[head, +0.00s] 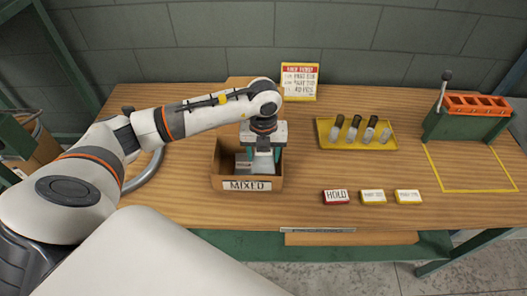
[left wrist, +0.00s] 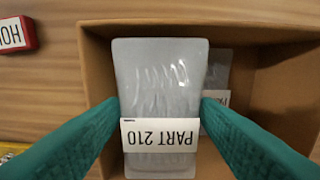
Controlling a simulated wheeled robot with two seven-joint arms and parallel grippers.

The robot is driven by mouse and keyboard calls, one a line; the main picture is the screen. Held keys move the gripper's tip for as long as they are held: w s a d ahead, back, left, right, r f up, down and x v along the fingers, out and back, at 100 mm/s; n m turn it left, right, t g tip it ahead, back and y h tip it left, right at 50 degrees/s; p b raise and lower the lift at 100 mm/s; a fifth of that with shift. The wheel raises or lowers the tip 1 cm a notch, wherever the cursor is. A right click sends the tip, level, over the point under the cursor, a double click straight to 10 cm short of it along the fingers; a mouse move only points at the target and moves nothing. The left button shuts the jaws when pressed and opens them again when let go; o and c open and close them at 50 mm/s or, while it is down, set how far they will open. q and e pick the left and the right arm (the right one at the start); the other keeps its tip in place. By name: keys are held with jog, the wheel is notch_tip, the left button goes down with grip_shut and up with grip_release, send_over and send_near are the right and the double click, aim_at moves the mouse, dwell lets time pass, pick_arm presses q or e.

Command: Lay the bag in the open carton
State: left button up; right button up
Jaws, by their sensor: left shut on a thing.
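The open carton (head: 232,184) stands on the bench with a MIXED label on its front; its brown wall also shows in the left wrist view (left wrist: 270,95). My left gripper (head: 263,154) points down into the carton. Its teal fingers are shut on a clear bag (left wrist: 160,75) with a PART 210 label, one finger at each side edge. The bag is over or inside the carton; its height above the floor is unclear. Another bag (left wrist: 217,75) lies beside and partly under it in the carton. My right gripper is not in view.
A yellow tray (head: 335,145) with several capped vials stands right of the carton. HOLD (head: 336,197) and two yellow-edged blocks (head: 373,197) lie in front. A green stand with an orange rack (head: 478,105) is at far right. A sign (head: 300,82) stands behind.

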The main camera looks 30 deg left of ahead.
aim_at(264, 155)
pick_arm(q)
jog(key=shift+f+b, duration=0.55)
jog(key=shift+f, duration=0.1)
jog(key=o, duration=0.8)
jog(key=shift+r, duration=0.1)
jog(key=shift+r+p, duration=0.25)
jog(key=shift+p, duration=0.05)
jog(key=shift+r+p, duration=0.5)
notch_tip(264, 155, up, 12)
jog(key=b, duration=0.3)
jog(key=shift+f, duration=0.15)
